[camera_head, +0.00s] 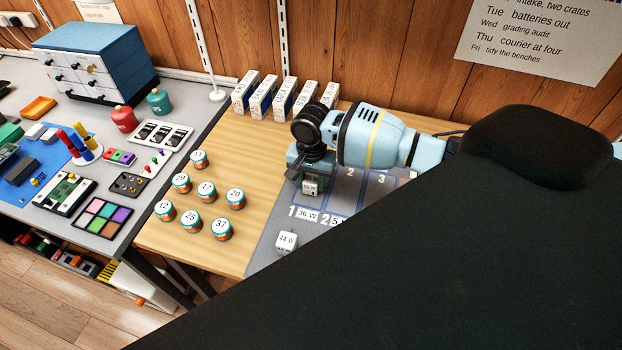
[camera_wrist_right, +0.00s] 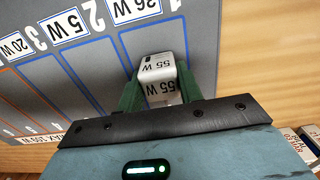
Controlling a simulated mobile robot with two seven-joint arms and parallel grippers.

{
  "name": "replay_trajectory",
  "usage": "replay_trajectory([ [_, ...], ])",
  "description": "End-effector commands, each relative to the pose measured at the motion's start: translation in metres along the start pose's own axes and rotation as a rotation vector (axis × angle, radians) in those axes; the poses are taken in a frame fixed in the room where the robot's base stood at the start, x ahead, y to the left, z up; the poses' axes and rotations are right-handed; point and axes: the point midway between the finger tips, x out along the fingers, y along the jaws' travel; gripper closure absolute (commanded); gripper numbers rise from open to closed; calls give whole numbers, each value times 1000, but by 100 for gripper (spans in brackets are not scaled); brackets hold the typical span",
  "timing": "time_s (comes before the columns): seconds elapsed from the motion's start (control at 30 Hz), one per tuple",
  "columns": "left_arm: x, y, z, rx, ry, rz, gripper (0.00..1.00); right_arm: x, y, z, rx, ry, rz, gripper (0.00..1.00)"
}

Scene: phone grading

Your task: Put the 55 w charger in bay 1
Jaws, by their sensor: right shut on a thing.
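The 55 W charger (camera_wrist_right: 160,75) is a small white block with its wattage printed on two sides. My right gripper (camera_wrist_right: 160,88) is shut on it, with a green finger on each side. In the head view the charger (camera_head: 310,186) is under my right gripper (camera_head: 310,172), over the back-left part of the grey mat. Bay 1 (camera_wrist_right: 132,38) is a blue-outlined strip labelled "1" and "36 W"; the charger is at its end in the wrist view. Whether the charger touches the mat I cannot tell. My left gripper is not in view.
A 44 W charger (camera_head: 287,242) stands on the mat in front of the bay labels. Several numbered round tins (camera_head: 199,160) are to the left on the wooden table. White boxes (camera_head: 264,97) stand along the back. A large black shape covers the lower right.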

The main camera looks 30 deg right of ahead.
Motion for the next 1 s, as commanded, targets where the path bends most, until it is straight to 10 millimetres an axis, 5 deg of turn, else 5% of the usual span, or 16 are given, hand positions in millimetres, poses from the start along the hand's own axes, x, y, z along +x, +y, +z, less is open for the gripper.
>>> replay_trajectory([
  [0.23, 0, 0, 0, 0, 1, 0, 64, 3, 0, 0, 1, 0, -1, 88],
  [0.27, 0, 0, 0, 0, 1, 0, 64, 3, 0, 0, 1, 0, -1, 61],
  [0.4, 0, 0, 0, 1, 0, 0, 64, 3, 0, 0, 1, 0, -1, 43],
  [0.77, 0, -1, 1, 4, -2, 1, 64, 0, 0, 0, -1, 1, -1, 42],
  [1.0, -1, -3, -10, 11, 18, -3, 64, -38, -1, -1, -1, 4, -7, 42],
])
